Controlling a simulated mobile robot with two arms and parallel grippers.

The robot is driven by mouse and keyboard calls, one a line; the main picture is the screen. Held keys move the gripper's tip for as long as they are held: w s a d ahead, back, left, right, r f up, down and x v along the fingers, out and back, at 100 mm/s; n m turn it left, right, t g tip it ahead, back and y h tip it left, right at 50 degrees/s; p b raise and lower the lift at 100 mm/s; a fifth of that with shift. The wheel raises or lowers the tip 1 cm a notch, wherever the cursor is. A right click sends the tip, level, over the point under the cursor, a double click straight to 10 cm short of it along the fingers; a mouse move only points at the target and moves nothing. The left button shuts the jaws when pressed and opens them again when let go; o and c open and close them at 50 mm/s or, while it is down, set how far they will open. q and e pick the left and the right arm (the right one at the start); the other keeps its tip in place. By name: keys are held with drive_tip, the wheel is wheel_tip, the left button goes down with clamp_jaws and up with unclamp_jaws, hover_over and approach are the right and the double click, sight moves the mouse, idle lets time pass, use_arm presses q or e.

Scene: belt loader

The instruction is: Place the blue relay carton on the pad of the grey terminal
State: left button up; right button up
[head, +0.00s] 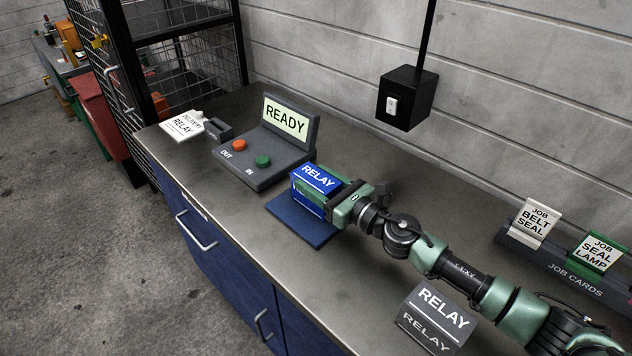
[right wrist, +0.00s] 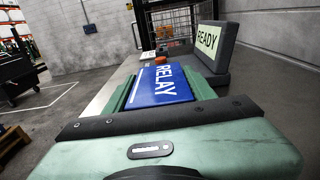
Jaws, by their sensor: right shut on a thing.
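The blue relay carton (head: 316,178) is between the fingers of my right gripper (head: 326,190), which is shut on it. In the right wrist view the carton (right wrist: 166,84) shows its RELAY label face up between the two green fingers. The dark blue pad (head: 287,213) lies on the counter in front of the grey terminal (head: 264,176). The carton is over the pad's far part; I cannot tell whether it touches the pad. The terminal's screen reads READY, with an orange OUT button and a green IN button. My left gripper is not in view.
A grey RELAY carton (head: 436,320) stands nearer on the counter (head: 285,270). A job card rack (head: 560,262) is at the right. A white RELAY card (head: 183,125) lies left of the terminal. A black wire-mesh cage (head: 190,65) stands behind, and a switch box (head: 407,97) is on the wall.

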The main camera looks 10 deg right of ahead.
sight(334, 193)
drive_tip(key=o, duration=1.5)
drive_tip(key=shift+r, duration=0.15)
drive_tip(key=b+v, duration=0.1)
drive_tip(key=v, duration=0.2)
drive_tip(key=b+v, duration=0.1)
drive_tip(key=v, duration=0.3)
drive_tip(key=b+v, duration=0.1)
drive_tip(key=v, duration=0.2)
drive_tip(key=shift+s+d+f+b, duration=0.2)
drive_tip(key=shift+s+f+b, duration=0.1)
drive_tip(key=shift+f, duration=0.05)
drive_tip(key=shift+s+d+r, duration=0.25)
drive_tip(key=shift+s+d, duration=0.1)
drive_tip(key=shift+s, duration=0.2)
